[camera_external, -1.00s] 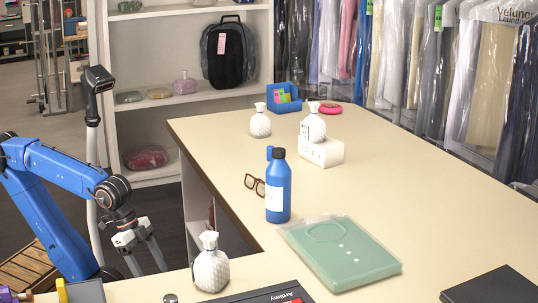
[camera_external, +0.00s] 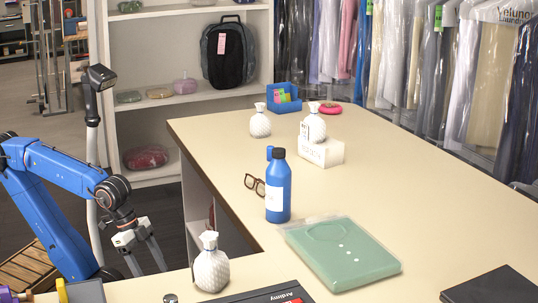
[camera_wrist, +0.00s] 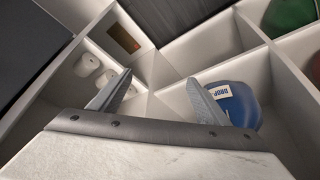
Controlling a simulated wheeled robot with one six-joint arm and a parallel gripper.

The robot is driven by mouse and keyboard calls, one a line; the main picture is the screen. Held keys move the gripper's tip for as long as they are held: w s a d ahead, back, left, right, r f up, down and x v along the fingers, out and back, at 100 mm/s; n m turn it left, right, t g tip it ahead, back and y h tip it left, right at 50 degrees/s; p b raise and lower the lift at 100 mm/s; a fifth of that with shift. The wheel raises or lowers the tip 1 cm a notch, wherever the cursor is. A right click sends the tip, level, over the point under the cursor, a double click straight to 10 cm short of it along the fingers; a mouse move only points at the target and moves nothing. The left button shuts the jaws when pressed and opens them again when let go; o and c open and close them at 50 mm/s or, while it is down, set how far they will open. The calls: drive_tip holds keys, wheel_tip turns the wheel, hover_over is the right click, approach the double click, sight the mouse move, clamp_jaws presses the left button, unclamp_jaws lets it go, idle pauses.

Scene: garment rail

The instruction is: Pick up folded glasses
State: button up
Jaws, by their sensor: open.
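The folded glasses (camera_external: 255,185) have a brown frame and lie on the beige counter near its left edge, just left of a blue bottle (camera_external: 278,190). The bottle partly hides their right end. My gripper (camera_external: 157,255) hangs open and empty to the left of the counter, below the glasses in the picture and clear of them. In the wrist view the two grey fingers of my gripper (camera_wrist: 158,100) are spread apart over white shelf compartments. The glasses are not in the wrist view.
The counter's left edge (camera_external: 215,185) lies between my gripper and the glasses. The middle right counter is clear.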

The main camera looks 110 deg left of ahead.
sight(260, 178)
drive_tip(key=c, duration=0.4)
drive_tip(key=shift+c, duration=0.2)
drive_tip(key=w+a+r+n+g, duration=0.2)
drive_tip(key=w+a+r+n, duration=0.4)
drive_tip(key=w+r+n, duration=0.4)
drive_tip(key=w+a+r+n+h, duration=0.1)
drive_tip(key=w+a+r+n, duration=0.2)
drive_tip(key=a+r+n, duration=0.1)
drive_tip(key=w+a+r+n+g+h, duration=0.1)
drive_tip(key=w+a+r+n, duration=0.1)
drive_tip(key=a+r+n, duration=0.2)
drive_tip(key=w+a+r+n+h, duration=0.1)
drive_tip(key=w+a+r+n, duration=0.2)
drive_tip(key=a, duration=0.6)
drive_tip(key=shift+w+r+n, duration=0.2)
drive_tip(key=shift+r+n, duration=0.25)
drive_tip(key=shift+r, duration=0.2)
drive_tip(key=shift+w+r+n, duration=0.15)
drive_tip(key=shift+r+n, duration=0.3)
drive_tip(key=shift+r, duration=0.15)
drive_tip(key=a+r+n+h, duration=0.35)
drive_tip(key=a+n, duration=0.35)
drive_tip(key=a, duration=0.7)
drive_tip(key=shift+y, duration=0.45)
drive_tip(key=shift+x, duration=3.55)
